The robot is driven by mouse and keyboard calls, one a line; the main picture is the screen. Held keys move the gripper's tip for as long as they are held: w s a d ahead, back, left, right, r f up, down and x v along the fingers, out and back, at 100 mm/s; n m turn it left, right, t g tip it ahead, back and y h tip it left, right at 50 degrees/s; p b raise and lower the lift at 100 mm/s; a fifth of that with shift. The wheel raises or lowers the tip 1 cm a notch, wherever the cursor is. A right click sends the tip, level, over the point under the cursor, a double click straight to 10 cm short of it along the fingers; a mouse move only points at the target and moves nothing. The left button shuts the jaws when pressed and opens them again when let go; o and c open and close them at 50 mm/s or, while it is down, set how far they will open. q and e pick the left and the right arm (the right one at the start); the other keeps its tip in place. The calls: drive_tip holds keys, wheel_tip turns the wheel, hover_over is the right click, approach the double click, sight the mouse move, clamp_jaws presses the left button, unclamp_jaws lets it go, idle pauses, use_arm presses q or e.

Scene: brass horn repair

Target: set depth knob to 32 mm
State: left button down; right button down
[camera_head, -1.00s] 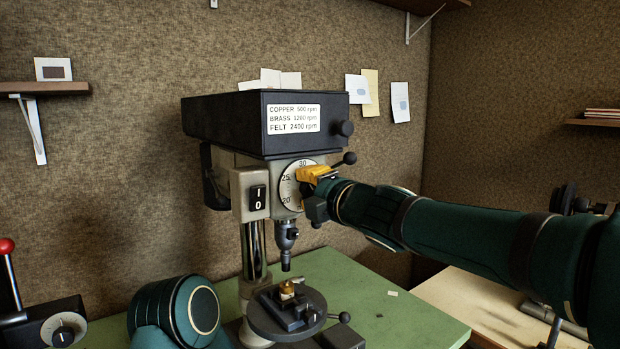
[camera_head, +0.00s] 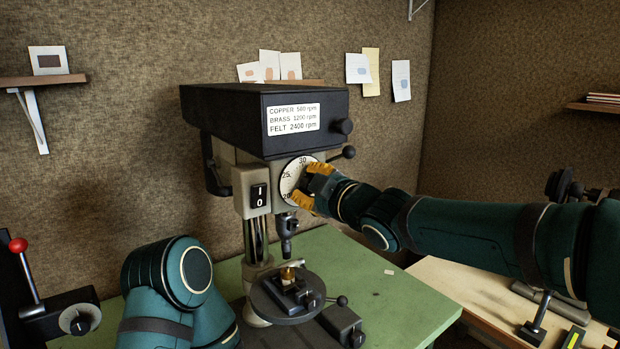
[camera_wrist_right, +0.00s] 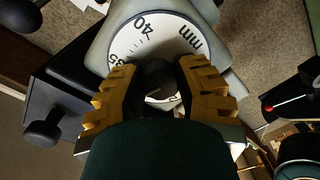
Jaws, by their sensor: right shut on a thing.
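The drill press head (camera_head: 262,120) carries a white round depth dial (camera_head: 287,182) on its front. In the head view the dial shows 30 near the top, 25 at the left and 20 below; in the wrist view the dial face (camera_wrist_right: 170,35) shows 40, part of 35 and "mm". My right gripper (camera_head: 312,188) is at the dial, one yellow finger above and one below. In the wrist view my right gripper (camera_wrist_right: 160,88) is shut on the dark depth knob (camera_wrist_right: 160,76) at the dial's centre. The fingers hide much of the knob and its pointer. My left gripper is out of view.
A round work table (camera_head: 268,303) with a vise and a small brass piece (camera_head: 288,274) stands below the chuck (camera_head: 287,228). The green bench (camera_head: 410,300) is mostly clear at the right.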

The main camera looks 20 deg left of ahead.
drive_tip(key=shift+m, duration=0.6)
drive_tip(key=c, duration=0.6)
unclamp_jaws()
drive_tip(key=shift+a, duration=0.1)
drive_tip(key=v, duration=1.2)
